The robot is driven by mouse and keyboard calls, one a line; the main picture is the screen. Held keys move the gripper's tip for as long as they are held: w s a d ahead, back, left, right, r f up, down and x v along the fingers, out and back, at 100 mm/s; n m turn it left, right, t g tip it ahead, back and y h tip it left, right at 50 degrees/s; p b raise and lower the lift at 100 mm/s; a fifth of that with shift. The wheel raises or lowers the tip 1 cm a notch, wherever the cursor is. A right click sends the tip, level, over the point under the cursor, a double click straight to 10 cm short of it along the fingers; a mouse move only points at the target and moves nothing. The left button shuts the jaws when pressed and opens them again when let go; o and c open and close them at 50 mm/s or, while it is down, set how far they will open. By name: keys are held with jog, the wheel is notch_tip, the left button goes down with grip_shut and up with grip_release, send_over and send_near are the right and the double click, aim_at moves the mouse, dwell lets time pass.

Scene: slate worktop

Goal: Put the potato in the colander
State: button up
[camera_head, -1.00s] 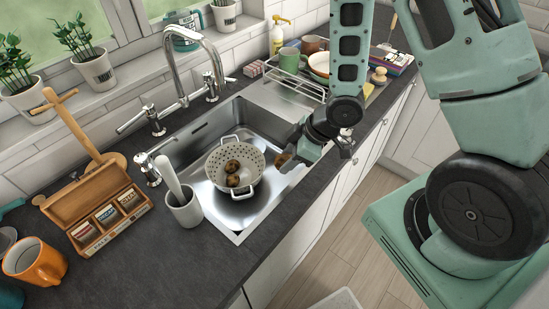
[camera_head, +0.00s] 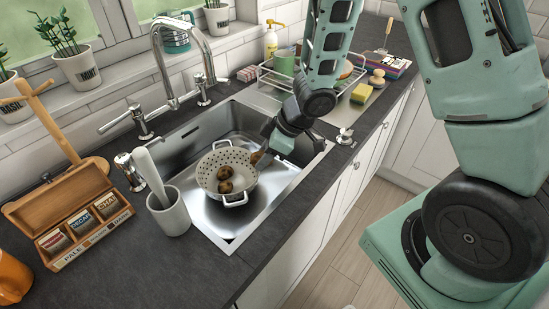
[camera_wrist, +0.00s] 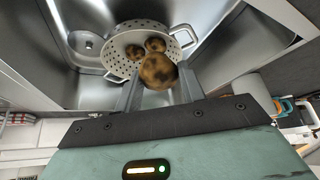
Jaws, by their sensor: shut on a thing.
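The white colander (camera_head: 208,180) stands in the steel sink, and two brown potatoes (camera_head: 225,179) lie in it. My gripper (camera_head: 262,156) is low over the sink at the colander's right side. In the wrist view my gripper (camera_wrist: 158,95) is shut on a third brown potato (camera_wrist: 158,71), held between its fingers. The held potato overlaps the near rim of the colander (camera_wrist: 122,45) in that view, with the other two potatoes (camera_wrist: 155,45) beyond it. In the head view the held potato is mostly hidden by my gripper.
The steel sink (camera_head: 222,226) surrounds the colander, with the tap (camera_head: 163,60) behind it. A white pestle and mortar (camera_head: 170,215) and a wooden tea box (camera_head: 75,215) stand left of the sink. A dish rack (camera_head: 285,82) and a yellow-green sponge (camera_head: 361,93) are to the right.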

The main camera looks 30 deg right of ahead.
jog(key=w+a+f+b, duration=0.2)
jog(key=w+a+f, duration=0.1)
jog(key=w+f, duration=0.5)
jog(key=shift+x, duration=0.9)
jog(key=o, duration=1.1)
jog(key=shift+c, duration=0.2)
jog(key=shift+r, duration=0.1)
jog(key=p+v, duration=0.4)
jog(key=v, duration=1.3)
jog(key=shift+p, duration=0.3)
jog(key=shift+d+r, duration=0.1)
